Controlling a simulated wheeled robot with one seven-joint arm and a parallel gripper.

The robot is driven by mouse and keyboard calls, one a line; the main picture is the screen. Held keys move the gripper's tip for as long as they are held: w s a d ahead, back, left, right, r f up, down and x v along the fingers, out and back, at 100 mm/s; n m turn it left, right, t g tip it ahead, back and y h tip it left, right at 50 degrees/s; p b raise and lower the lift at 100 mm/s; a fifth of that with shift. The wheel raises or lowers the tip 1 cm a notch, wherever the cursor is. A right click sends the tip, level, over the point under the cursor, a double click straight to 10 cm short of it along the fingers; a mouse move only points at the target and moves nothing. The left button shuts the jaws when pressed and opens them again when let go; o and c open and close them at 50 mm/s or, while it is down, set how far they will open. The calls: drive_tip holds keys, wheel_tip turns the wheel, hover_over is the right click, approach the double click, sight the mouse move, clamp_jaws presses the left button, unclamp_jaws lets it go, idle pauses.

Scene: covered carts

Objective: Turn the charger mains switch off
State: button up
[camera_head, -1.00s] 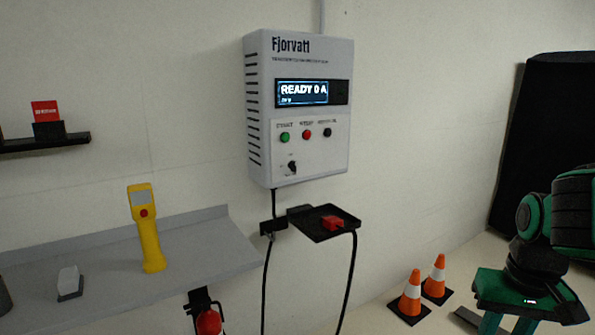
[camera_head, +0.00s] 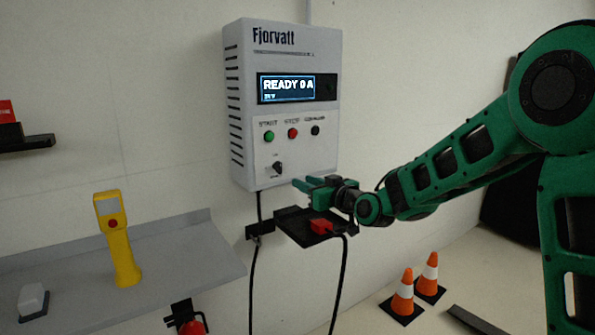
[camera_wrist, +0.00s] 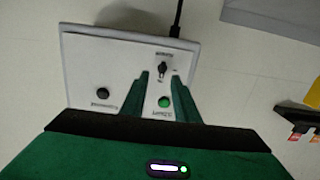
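The white wall charger (camera_head: 290,130) shows "READY 0 A" on its lit display. Its black rotary switch (camera_head: 278,168) sits low on the front panel, below the green button (camera_head: 269,136) and red button (camera_head: 292,132). My gripper (camera_head: 298,189) is open and empty, just right of and below the switch, in front of the panel's lower edge. In the wrist view the panel appears upside down. The switch (camera_wrist: 162,69) and green button (camera_wrist: 164,101) show between the fingers, apart from them. The red button is hidden there. The switch's small position labels are too blurred to read.
A small black shelf (camera_head: 288,226) with a red connector (camera_head: 321,227) and cable is under the charger, close below my gripper. A grey ledge (camera_head: 185,262) with a yellow handheld device (camera_head: 118,245) is at left. Orange cones (camera_head: 403,292) stand on the floor at right.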

sight(280, 167)
drive_tip(key=shift+t+y, duration=0.3)
drive_tip(key=shift+t, duration=0.1)
drive_tip(key=x, duration=0.8)
drive_tip(key=r+x, duration=0.1)
drive_tip(key=x, duration=0.3)
drive_tip(key=shift+s+a+r, duration=0.1)
drive_tip(key=shift+a, duration=0.25)
drive_tip(key=shift+c, duration=0.3)
clamp_jaws()
drive_tip(key=shift+a, duration=0.15)
drive_tip(key=shift+s, duration=0.1)
